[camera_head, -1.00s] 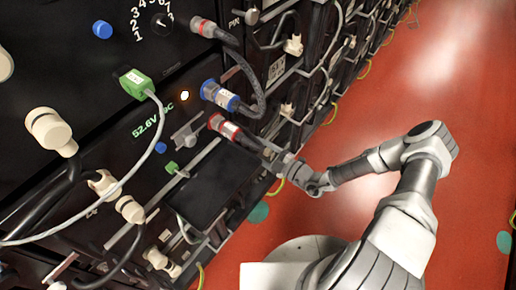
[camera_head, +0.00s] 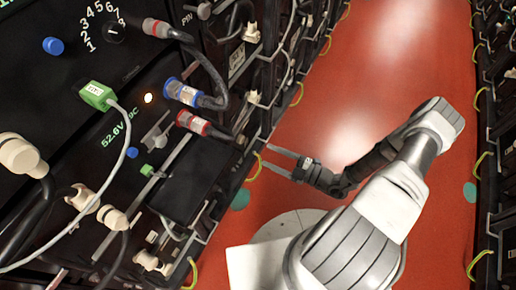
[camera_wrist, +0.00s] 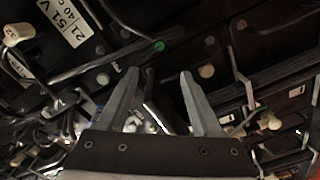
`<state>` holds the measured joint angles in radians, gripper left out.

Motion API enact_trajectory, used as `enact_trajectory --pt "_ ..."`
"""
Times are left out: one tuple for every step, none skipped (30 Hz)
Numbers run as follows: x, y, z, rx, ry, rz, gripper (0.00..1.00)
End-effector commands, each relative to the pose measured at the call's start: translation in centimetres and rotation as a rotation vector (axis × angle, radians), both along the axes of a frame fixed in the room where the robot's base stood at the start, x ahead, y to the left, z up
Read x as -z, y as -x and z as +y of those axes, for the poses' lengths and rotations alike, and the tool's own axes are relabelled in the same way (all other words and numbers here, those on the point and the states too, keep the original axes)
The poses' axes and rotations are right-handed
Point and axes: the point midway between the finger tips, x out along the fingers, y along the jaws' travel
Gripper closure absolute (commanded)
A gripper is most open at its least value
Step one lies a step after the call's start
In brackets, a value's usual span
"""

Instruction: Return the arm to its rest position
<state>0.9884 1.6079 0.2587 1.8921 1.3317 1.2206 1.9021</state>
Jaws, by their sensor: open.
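My gripper (camera_head: 278,160) is at the end of my arm, over the red floor just right of the battery rack (camera_head: 180,205). Its two fingers are spread and point left toward the rack, with nothing between them. In the head view it is clear of the red-ringed connector (camera_head: 194,123), which is plugged into the rack front. In the wrist view the open fingers (camera_wrist: 158,100) show against dark rack panels and cables. My arm is bent, with its elbow out over the aisle at the right.
A blue-ringed connector (camera_head: 184,92), another red-ringed connector (camera_head: 157,28) and a green plug (camera_head: 97,95) are on the rack front at the left. Another rack with yellow-green cables (camera_head: 480,165) lines the right edge. The red aisle floor (camera_head: 345,75) between is clear.

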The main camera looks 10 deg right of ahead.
Motion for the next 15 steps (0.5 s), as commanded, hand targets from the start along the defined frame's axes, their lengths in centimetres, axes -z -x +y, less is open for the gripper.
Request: enact_trajectory --pt "-0.05 0.31 -0.43 0.000 0.001 -0.001 0.33" --pt "-0.06 0.46 -0.59 -0.001 0.000 -0.001 0.33" --pt "-0.06 0.61 -0.78 0.000 -0.001 -0.001 0.33" --pt "-0.05 0.70 -0.89 0.000 -0.001 -0.001 0.33" --pt "-0.04 0.77 -0.97 0.000 -0.001 -0.001 0.33" --pt "-0.02 0.83 -1.04 0.001 -0.001 -0.001 0.33" --pt "-0.01 0.86 -1.07 -0.001 -0.001 0.000 0.33" --pt "-0.01 0.86 -1.08 -0.001 -0.001 0.000 0.33" --pt "-0.01 0.87 -1.07 -0.001 -0.001 0.000 0.33" --pt "-0.01 0.86 -1.07 -0.001 -0.001 0.000 0.33" --pt "-0.01 0.85 -1.06 -0.001 -0.001 0.000 0.33" --pt "-0.01 0.85 -1.06 -0.001 0.000 0.000 0.33" --pt "-0.01 0.84 -1.05 -0.001 0.000 0.000 0.33" --pt "0.00 0.84 -1.04 -0.001 0.000 0.000 0.33" --pt "-0.01 0.84 -1.05 -0.001 0.000 0.000 0.33"
